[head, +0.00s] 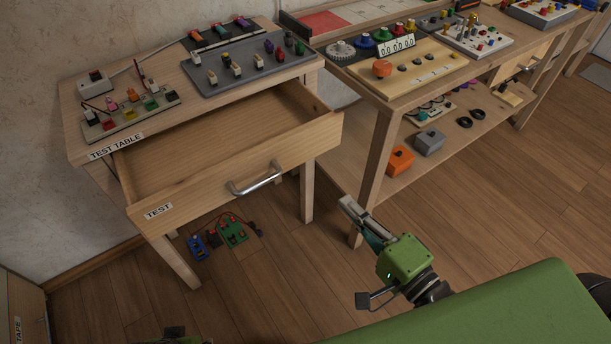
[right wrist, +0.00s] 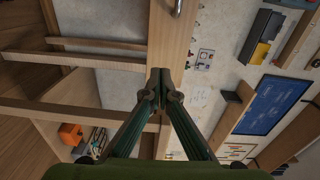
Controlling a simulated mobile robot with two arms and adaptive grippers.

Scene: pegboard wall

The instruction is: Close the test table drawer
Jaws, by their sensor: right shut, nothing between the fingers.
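The test table (head: 72,125) stands at the left, its drawer (head: 215,150) pulled far out and empty. The drawer front bears a TEST label and a silver bar handle (head: 257,179). In the right wrist view the handle (right wrist: 178,8) is partly cut off at the top edge, beyond the fingertips. My right gripper (head: 346,203) is shut and empty, right of the drawer front and apart from the handle in the head view. A small dark part, apparently of my left gripper (head: 180,335), shows at the bottom edge; its fingers are hidden.
Switch boards stand on the test table top. A longer workbench (head: 375,95) with knobs and panels is to the right; its near leg is close to my right gripper. An orange box (head: 400,160) and a grey box (head: 429,142) sit on its shelf. Small boards lie under the drawer.

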